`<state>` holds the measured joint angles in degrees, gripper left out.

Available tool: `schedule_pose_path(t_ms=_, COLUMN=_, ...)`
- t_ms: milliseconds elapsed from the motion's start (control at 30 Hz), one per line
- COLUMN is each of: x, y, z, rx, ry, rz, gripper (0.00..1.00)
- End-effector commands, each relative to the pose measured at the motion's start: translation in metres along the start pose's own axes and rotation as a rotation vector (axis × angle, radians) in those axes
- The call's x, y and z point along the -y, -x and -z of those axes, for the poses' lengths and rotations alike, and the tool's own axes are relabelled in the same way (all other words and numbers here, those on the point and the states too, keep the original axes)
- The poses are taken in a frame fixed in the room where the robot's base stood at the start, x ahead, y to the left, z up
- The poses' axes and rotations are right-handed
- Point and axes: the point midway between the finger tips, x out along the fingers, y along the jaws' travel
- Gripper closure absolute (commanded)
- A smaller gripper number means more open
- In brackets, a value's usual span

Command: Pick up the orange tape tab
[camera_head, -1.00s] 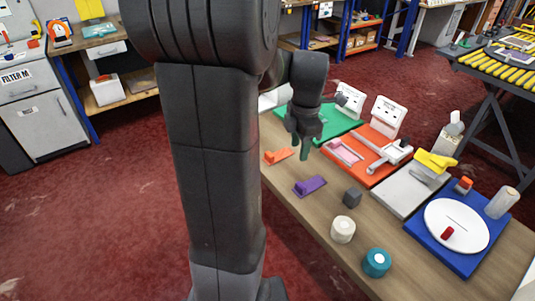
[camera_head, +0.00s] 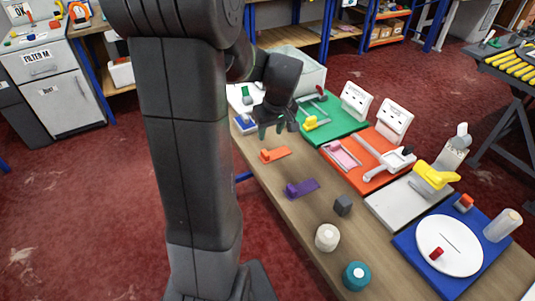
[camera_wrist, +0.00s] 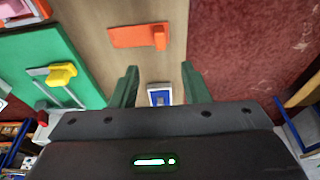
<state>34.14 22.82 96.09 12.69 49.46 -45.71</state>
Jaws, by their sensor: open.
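The orange tape tab (camera_head: 274,154) lies flat on the wooden table near its front edge, in the head view. It also shows in the wrist view (camera_wrist: 138,37), with its raised block at the right end. My gripper (camera_head: 270,131) is above the table just behind the tab and apart from it. In the wrist view my gripper (camera_wrist: 160,82) is open, its two green fingers spread with nothing between them. The tab lies beyond the fingertips, towards the top of the picture.
A purple tab (camera_head: 302,188), a dark grey cube (camera_head: 343,205), a white roll (camera_head: 327,238) and a teal roll (camera_head: 356,276) stand along the front. A green board (camera_head: 345,124) and a red board (camera_head: 378,181) lie behind. A blue-and-white item (camera_wrist: 159,95) lies below the fingers.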

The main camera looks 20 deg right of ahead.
Motion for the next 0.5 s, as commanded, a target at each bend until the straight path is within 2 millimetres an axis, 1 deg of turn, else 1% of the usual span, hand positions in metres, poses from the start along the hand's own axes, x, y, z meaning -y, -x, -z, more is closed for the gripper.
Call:
schedule_pose_path(t_ms=33, x=0.001, y=-0.012, z=-0.001, rx=0.006, ry=0.0, rz=0.005, gripper=0.58)
schedule_pose_path(t_ms=200, x=0.001, y=-0.042, z=-0.001, rx=0.004, ry=0.001, rz=0.004, gripper=0.58)
schedule_pose_path(t_ms=300, x=0.001, y=-0.053, z=-0.001, rx=0.003, ry=0.002, rz=0.003, gripper=0.58)
schedule_pose_path(t_ms=500, x=0.001, y=-0.063, z=-0.001, rx=0.003, ry=0.003, rz=0.002, gripper=0.58)
